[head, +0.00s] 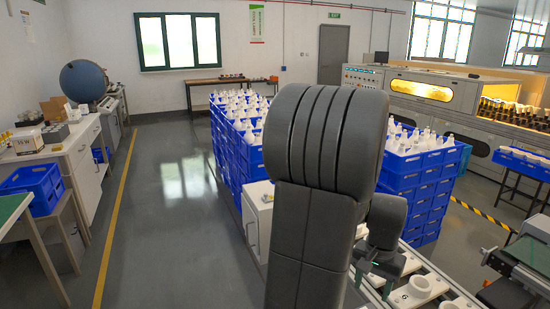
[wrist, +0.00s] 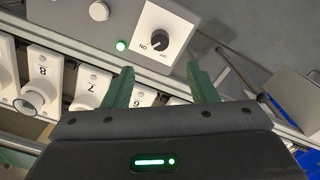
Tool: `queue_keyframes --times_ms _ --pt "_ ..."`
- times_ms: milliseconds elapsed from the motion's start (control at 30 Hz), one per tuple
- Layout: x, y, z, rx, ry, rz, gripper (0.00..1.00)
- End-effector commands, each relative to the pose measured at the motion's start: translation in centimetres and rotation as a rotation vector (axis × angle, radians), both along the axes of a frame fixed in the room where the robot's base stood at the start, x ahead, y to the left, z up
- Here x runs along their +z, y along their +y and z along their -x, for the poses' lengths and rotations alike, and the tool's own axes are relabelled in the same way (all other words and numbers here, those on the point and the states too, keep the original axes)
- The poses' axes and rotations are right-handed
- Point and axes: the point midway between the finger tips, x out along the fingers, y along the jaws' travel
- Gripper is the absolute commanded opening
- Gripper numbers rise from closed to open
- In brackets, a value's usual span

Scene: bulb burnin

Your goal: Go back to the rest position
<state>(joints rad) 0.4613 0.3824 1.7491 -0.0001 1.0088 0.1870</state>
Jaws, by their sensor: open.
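My gripper (wrist: 160,88) is open in the wrist view, with two green fingers apart and nothing between them. Beyond the fingertips is a grey panel with a white plate that carries a black knob (wrist: 159,41). A green lamp (wrist: 121,45) glows beside the plate. Below the panel is a row of white numbered sockets; a round socket (wrist: 33,99) shows at the left by the number 8.
Blue crates (head: 412,190) stacked with white bulbs stand right of my arm, and more crates (head: 238,145) stand behind it. A lit oven-like machine (head: 421,90) is at the back right. A white workbench (head: 85,150) lines the left. The floor (head: 165,200) between is clear.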

Motion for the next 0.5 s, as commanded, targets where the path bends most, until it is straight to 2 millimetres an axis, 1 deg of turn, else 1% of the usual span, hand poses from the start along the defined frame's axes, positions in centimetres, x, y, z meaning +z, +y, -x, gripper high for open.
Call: queue_keyframes --times_ms 33,167,200,500 --pt "1.2 0.0 -0.1 0.0 -0.005 0.002 0.52" --pt "3.7 0.0 0.0 0.0 -0.005 0.002 0.52" --pt "1.9 0.1 0.1 0.0 0.006 -0.003 0.52" --pt "-4.3 0.1 0.1 0.0 0.006 -0.003 0.52"
